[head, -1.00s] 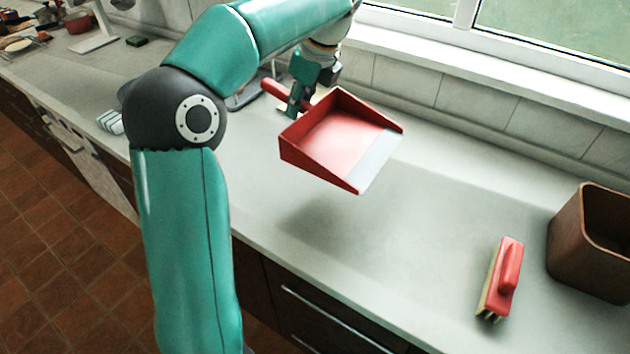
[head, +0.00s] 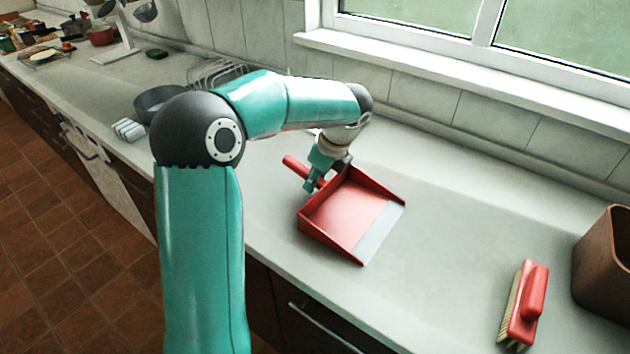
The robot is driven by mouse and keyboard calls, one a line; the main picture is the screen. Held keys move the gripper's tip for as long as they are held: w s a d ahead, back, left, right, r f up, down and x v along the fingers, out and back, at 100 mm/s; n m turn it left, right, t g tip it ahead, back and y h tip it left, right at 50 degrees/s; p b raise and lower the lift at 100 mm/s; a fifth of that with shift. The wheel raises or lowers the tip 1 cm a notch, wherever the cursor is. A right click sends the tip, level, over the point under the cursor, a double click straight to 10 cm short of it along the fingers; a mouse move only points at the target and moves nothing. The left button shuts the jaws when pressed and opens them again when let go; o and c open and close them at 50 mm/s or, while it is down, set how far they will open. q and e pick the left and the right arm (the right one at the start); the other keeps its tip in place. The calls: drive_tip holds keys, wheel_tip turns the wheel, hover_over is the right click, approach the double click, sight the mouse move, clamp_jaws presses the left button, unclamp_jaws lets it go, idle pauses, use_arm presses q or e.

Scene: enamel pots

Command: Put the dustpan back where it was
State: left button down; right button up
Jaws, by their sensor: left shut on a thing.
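The red dustpan (head: 345,212) with a pale front lip is at the middle of the grey worktop (head: 440,290), its open side toward the lower right. It is at or very near the worktop surface; I cannot tell whether it touches. My left gripper (head: 314,183) is shut on the dustpan's red handle, at the pan's back left. The handle's end sticks out to the upper left of the fingers. My right gripper is not in view.
A red-backed brush (head: 525,305) lies at the lower right, beside a brown bin (head: 604,265). A dark pan (head: 160,100) and a wire rack (head: 215,72) stand behind my left arm. The worktop between dustpan and brush is clear.

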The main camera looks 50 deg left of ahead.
sight(329, 203)
use_arm(q)
drive_tip(key=c, duration=1)
unclamp_jaws()
drive_tip(key=shift+f, duration=0.1)
drive_tip(key=p+v, duration=0.1)
drive_tip(key=v, duration=1.1)
drive_tip(key=shift+p, duration=0.35)
drive_tip(key=shift+s, duration=0.1)
